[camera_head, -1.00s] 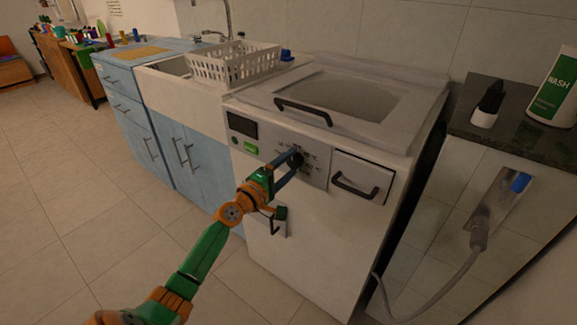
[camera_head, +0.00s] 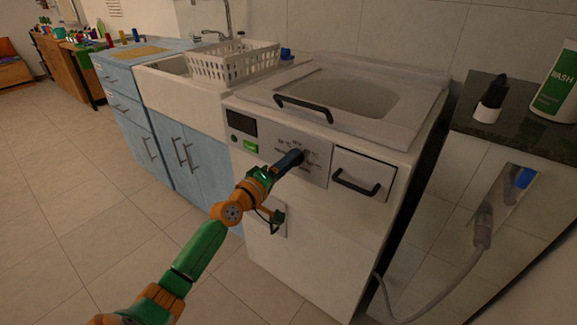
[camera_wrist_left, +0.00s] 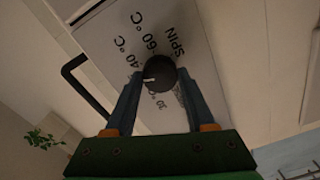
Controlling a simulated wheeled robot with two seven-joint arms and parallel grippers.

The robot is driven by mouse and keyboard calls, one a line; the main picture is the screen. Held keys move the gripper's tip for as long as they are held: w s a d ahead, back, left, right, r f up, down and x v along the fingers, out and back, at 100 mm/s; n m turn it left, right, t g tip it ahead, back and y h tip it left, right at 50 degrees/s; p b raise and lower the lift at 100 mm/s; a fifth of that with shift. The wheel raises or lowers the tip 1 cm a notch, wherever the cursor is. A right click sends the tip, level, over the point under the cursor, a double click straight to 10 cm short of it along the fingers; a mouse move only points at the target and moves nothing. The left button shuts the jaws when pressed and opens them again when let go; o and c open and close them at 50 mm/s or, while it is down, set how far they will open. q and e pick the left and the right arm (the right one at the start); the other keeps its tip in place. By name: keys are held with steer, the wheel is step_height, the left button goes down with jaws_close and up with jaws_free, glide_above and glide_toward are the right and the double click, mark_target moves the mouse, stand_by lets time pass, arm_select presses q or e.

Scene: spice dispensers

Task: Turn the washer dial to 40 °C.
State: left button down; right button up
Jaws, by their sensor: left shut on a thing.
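The washer (camera_head: 318,215) stands in the middle of the head view. Its dark round dial (camera_wrist_left: 160,73) sits on a grey panel (camera_wrist_left: 195,75) with printed labels. In the left wrist view I read "40 °C" to the upper left of the dial, "60 °C" and "SPIN" above it, and "30 °C" partly visible below it. The dial's white mark points left, between "40 °C" and "30 °C". My left gripper (camera_head: 292,160) is shut on the dial, a finger on either side. In the head view the gripper mostly hides the dial. My right gripper is not in view.
A handled drawer (camera_head: 362,175) is right of the dial panel, and a display and green button (camera_head: 250,147) are left of it. The lid handle (camera_head: 303,106) is above. A dark counter (camera_head: 470,112) with bottles stands at the right. Floor at the left is clear.

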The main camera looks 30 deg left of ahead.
arm_select(q)
steer(key=shift+m+b, duration=0.4)
steer(key=shift+m, duration=2.4)
steer(key=shift+c, duration=1.2)
jaws_free()
steer(key=shift+s, duration=0.1)
steer(key=s+p, duration=0.1)
steer(key=s, duration=0.6)
steer(key=shift+a, duration=0.15)
